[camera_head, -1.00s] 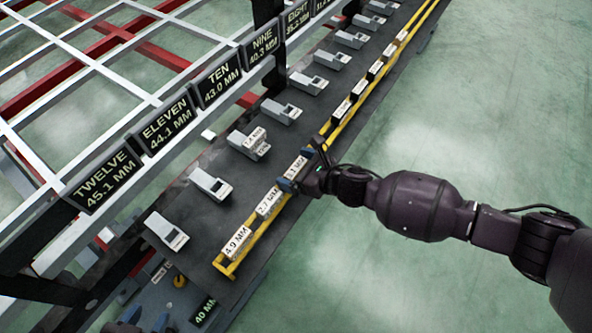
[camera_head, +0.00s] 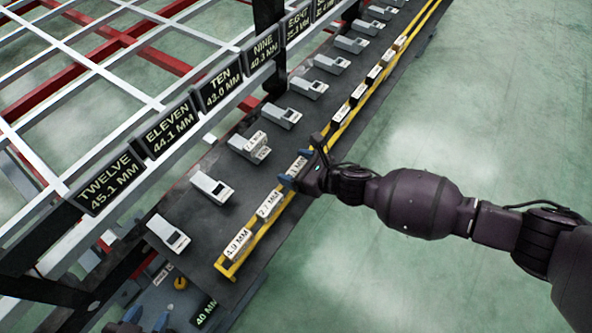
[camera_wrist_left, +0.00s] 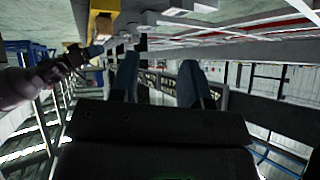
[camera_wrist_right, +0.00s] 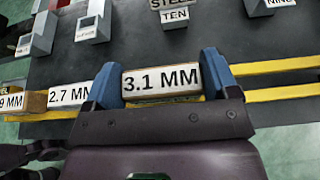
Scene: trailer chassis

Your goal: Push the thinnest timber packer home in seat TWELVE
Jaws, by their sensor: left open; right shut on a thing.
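The seat TWELVE sign (camera_head: 106,183) reads 45.1 MM. The grey block (camera_head: 168,233) at the near end of the row lines up with it and looks empty. My right gripper (camera_head: 302,168) is shut on the packer marked 3.1 MM (camera_wrist_right: 160,80), with a blue finger at each end, at the yellow rack. Packers marked 2.7 MM (camera_head: 269,204) and 4.9 MM (camera_head: 237,243) lie nearer in the rack. The far packers' labels are too small to read. My left gripper (camera_head: 143,321) is open and empty, partly in view at the bottom left edge.
The yellow-railed rack (camera_head: 262,232) runs along the dark bench's right edge. Several grey blocks stand in a row behind it; the one at TEN carries a piece labelled STEEL (camera_wrist_right: 170,5). The white trailer frame and signs border the left. Green floor at right is clear.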

